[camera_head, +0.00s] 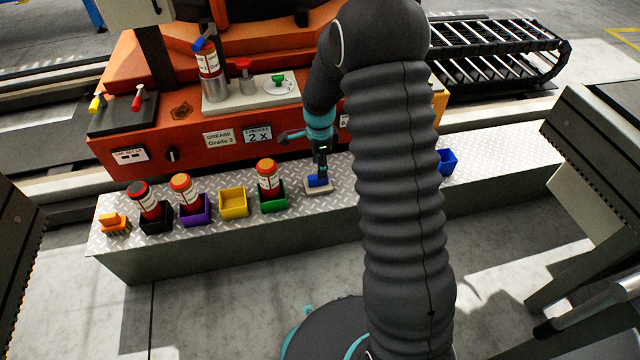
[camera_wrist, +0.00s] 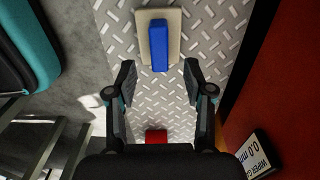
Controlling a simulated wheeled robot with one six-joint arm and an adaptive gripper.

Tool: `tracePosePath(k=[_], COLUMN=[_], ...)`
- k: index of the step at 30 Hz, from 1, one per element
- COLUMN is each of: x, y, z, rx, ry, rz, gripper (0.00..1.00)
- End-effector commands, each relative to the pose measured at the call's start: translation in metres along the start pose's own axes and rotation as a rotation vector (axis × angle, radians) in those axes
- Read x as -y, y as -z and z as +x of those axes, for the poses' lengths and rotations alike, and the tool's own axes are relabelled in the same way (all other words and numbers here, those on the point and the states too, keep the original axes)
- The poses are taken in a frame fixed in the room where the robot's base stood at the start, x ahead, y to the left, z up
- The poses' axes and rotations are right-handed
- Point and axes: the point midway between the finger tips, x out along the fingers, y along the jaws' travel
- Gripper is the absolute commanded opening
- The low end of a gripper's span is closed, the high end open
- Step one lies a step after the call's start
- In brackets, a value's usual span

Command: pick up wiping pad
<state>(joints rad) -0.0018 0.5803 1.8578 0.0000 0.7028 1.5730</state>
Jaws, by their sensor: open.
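The wiping pad, a beige block with a blue handle (camera_head: 318,181), lies on the metal-plated ledge right of the green box. In the wrist view the blue handle (camera_wrist: 159,46) runs lengthwise on the beige pad (camera_wrist: 174,14). My gripper (camera_head: 320,172) points down over the pad in the head view, seeming close to the handle. In the wrist view my gripper (camera_wrist: 160,70) is open and empty, its fingertips apart on either side, just below the handle's near end. From the head view I cannot tell the exact gap to the pad.
On the ledge (camera_head: 335,208) stand black (camera_head: 157,221), purple (camera_head: 196,214), yellow (camera_head: 234,203) and green (camera_head: 273,197) boxes, several holding bottles. An orange brush (camera_head: 114,223) lies at the left end. A blue box (camera_head: 447,160) stands right of my arm. The orange machine (camera_head: 190,140) rises behind.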

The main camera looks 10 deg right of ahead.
Motion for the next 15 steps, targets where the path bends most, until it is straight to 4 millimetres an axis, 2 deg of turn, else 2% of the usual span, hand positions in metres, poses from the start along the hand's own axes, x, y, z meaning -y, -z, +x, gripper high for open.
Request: tracePosePath(k=[10,15], x=[-0.002,-0.001], y=[-0.005,-0.005], z=[0.042,0.052], rx=[0.0,0.0], ry=[-0.004,-0.001], rz=[-0.001,-0.001], gripper=[0.52,0.52])
